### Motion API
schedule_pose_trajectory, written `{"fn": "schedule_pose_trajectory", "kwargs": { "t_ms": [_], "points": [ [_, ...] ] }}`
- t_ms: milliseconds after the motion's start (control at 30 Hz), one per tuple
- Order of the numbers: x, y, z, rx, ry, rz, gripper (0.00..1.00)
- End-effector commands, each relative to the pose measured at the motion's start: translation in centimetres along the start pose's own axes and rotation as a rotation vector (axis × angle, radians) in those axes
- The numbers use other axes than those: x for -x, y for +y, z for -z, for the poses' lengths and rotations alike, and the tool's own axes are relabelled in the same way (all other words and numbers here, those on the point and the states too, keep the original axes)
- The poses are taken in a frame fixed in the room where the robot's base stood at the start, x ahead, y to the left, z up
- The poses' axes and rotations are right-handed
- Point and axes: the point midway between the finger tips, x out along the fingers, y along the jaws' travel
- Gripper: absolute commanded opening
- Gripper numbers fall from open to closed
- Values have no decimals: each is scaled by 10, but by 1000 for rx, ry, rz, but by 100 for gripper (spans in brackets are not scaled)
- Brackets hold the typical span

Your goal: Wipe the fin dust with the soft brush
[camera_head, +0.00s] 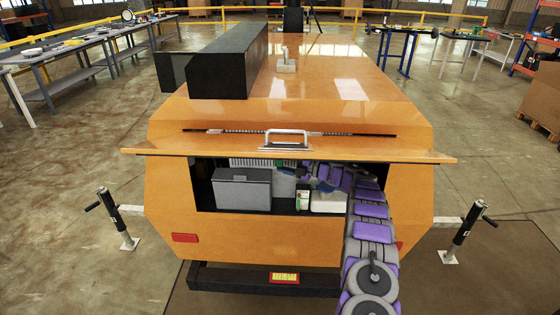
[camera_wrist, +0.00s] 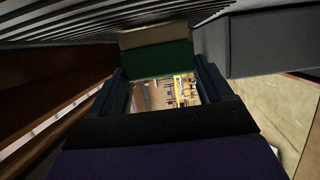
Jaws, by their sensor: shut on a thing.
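In the wrist view my gripper (camera_wrist: 160,76) is shut on the soft brush (camera_wrist: 160,58), a green block with a beige strip of bristles (camera_wrist: 153,37) at its far end. The bristles are close under a row of grey fins (camera_wrist: 95,27); I cannot tell whether they touch. Dust on the fins cannot be made out. In the head view my arm reaches through the open hatch of the orange light tower (camera_head: 330,80). There my gripper (camera_head: 290,171) is small and partly hidden beside a pale finned unit (camera_head: 250,162).
A grey box (camera_head: 242,190) stands inside the hatch at left, and a white box (camera_head: 327,202) at right. The raised orange lid (camera_head: 220,146) overhangs the opening. Stabiliser posts (camera_head: 117,219) (camera_head: 468,222) stand either side. Tables (camera_head: 110,38) are far back.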

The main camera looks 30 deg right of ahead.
Motion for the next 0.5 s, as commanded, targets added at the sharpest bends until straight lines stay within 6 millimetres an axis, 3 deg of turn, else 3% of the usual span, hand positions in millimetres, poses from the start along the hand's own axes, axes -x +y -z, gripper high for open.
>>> {"fn": "schedule_pose_trajectory", "kwargs": {
  "t_ms": [500],
  "points": [
    [36,2,-13,2,-9,-1,42]
  ]
}}
